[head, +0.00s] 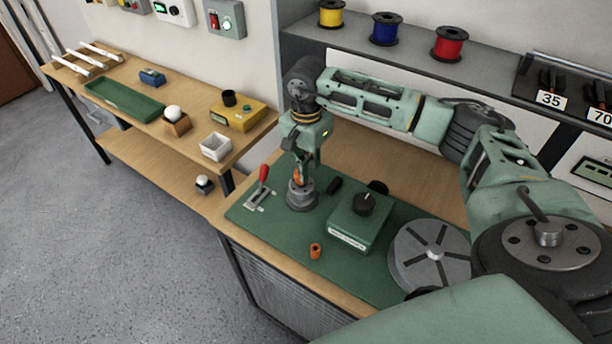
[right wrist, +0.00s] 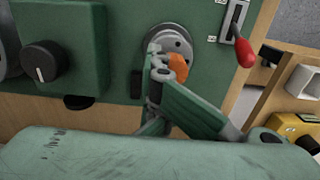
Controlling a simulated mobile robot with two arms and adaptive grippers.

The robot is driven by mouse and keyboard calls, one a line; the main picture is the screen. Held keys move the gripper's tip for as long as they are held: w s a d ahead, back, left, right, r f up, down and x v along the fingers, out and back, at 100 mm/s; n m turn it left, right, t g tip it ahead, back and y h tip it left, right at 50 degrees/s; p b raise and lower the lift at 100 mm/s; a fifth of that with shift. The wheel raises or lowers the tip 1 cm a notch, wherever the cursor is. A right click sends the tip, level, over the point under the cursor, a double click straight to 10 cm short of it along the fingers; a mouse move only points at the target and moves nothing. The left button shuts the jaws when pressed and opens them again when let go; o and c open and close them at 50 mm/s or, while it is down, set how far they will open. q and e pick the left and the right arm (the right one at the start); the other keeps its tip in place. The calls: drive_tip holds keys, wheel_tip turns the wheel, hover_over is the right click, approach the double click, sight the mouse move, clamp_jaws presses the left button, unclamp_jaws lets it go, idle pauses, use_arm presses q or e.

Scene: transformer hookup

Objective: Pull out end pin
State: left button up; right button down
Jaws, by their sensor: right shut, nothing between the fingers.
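My right gripper (head: 299,172) points down above a round grey fixture (head: 302,195) on the green mat (head: 262,240). Its fingers are shut and empty. In the right wrist view the right gripper (right wrist: 158,68) is beside an orange piece (right wrist: 178,66), which sits over the grey flanged fixture (right wrist: 172,40). I cannot tell whether they touch. The end pin cannot be made out for certain; the gripper partly hides the fixture's top. A separate orange ring-shaped piece (head: 315,250) stands on the mat. My left gripper is not in view.
A red-handled lever (head: 263,174) is left of the fixture. A green box with a black knob (head: 359,220) and a grey slotted disc (head: 428,254) are to its right. A side bench (head: 190,130) with a tray and small boxes stands at the left.

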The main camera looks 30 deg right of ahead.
sight(296, 171)
drive_tip(key=shift+w+a+r, duration=0.25)
drive_tip(key=shift+w+a, duration=0.2)
drive_tip(key=shift+w, duration=0.1)
drive_tip(key=shift+w+a+r, duration=0.2)
drive_tip(key=shift+w+a, duration=0.2)
drive_tip(key=shift+w, duration=0.2)
drive_tip(key=shift+r, duration=0.15)
drive_tip(key=shift+s+d+r, duration=0.1)
drive_tip(key=shift+s+d, duration=0.15)
drive_tip(key=shift+s, duration=0.15)
drive_tip(key=shift+s+d+r+p, duration=0.2)
drive_tip(key=shift+r+p, duration=0.05)
drive_tip(key=shift+p, duration=0.05)
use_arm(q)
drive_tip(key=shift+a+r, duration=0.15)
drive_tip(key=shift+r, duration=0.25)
use_arm(e)
drive_tip(key=shift+w+a+r, duration=0.1)
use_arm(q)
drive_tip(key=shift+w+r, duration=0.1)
use_arm(e)
drive_tip(key=shift+r, duration=0.1)
